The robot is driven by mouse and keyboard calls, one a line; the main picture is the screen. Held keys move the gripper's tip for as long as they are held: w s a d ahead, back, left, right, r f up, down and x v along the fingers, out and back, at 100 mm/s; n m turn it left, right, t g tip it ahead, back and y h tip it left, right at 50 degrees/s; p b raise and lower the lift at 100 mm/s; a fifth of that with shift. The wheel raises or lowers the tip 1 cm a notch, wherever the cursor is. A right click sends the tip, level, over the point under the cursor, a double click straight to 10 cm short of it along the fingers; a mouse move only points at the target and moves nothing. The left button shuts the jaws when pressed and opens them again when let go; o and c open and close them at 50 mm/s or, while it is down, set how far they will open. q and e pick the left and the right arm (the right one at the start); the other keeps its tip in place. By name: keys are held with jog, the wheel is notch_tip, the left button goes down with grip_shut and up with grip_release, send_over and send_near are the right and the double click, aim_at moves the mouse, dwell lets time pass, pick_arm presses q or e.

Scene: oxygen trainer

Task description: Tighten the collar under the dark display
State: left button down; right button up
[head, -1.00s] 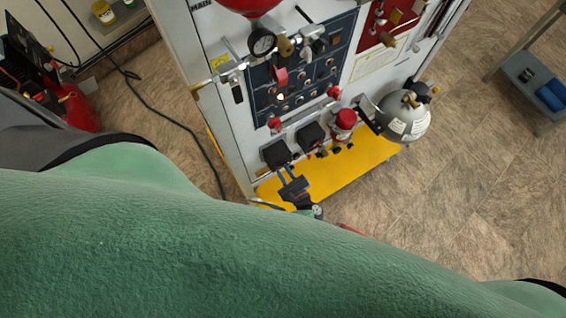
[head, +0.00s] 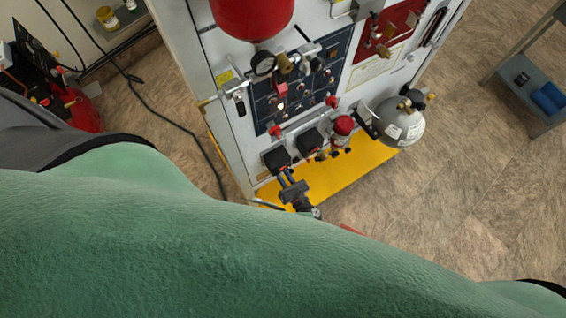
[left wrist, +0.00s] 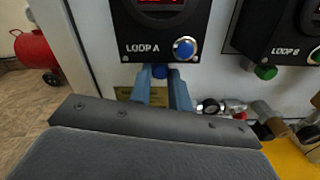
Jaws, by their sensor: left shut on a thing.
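The LOOP A display box (left wrist: 163,30) is black with lit red digits and a blue button; it is the left of two boxes in the head view (head: 277,158). My right gripper is not in view.
Brass and red fittings (left wrist: 270,118) lie to the right of my fingers. A grey cylinder (head: 398,120) is mounted right of the boxes. A yellow base plate (head: 345,177) juts out below the panel. A black cable runs over the floor at left.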

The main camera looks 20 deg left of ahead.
pick_arm(q)
jog(key=shift+m, duration=0.5)
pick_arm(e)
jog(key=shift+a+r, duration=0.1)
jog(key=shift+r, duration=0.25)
pick_arm(q)
jog(key=c, duration=1.3)
grip_release()
jog(key=b+v, duration=0.3)
jog(key=v, duration=0.4)
jog(key=shift+s+d, duration=0.25)
jog(key=shift+d, duration=0.05)
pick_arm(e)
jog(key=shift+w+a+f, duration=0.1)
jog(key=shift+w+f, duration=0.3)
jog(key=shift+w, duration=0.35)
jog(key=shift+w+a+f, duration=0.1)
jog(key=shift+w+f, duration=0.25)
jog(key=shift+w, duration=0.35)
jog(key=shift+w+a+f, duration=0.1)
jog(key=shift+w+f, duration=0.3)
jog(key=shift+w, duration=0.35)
